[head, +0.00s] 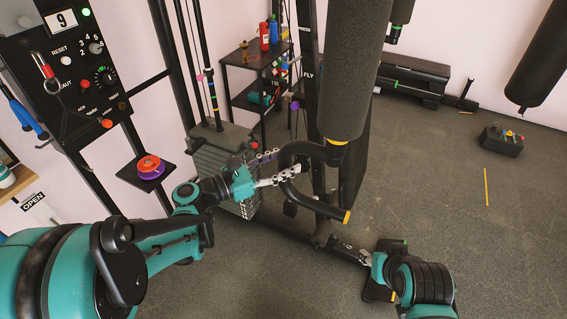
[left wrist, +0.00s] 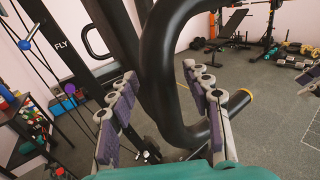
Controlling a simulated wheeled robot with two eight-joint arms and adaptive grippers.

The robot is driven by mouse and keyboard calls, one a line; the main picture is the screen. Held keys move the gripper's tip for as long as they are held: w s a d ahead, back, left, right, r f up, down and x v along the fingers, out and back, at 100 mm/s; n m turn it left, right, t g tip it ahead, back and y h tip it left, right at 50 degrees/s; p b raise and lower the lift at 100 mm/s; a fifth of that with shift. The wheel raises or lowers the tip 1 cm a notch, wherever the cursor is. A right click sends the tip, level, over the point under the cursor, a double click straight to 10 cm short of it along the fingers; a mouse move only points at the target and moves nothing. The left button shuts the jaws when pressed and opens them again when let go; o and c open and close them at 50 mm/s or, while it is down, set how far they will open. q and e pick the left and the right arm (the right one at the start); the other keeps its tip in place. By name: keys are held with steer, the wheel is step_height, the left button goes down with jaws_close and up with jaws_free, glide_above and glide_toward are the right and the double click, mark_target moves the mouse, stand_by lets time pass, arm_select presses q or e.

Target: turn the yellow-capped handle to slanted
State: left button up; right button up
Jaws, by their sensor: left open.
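The yellow-capped handle (head: 318,206) is a black curved bar hanging below a dark padded cylinder. Its lower arm runs down to the right and ends in a yellow cap. My left gripper (head: 287,163) is open at the left bend of this handle. In the left wrist view the handle (left wrist: 158,70) passes between the spread fingers of my left gripper (left wrist: 160,76), with no clear contact on either finger. The right finger hides part of the lower arm. My right gripper (head: 345,252) is low at the machine's base; its finger opening is unclear.
A dark padded cylinder (head: 355,70) hangs above the handle. A weight stack (head: 222,150) and machine posts stand close behind my left gripper. A control panel (head: 70,65) is at the upper left. A small shelf (head: 146,172) holds coloured discs. Floor at the right is mostly clear.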

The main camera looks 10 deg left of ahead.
arm_select(q)
steer(key=shift+c, duration=0.2)
jaws_close()
steer(key=shift+s, duration=0.15)
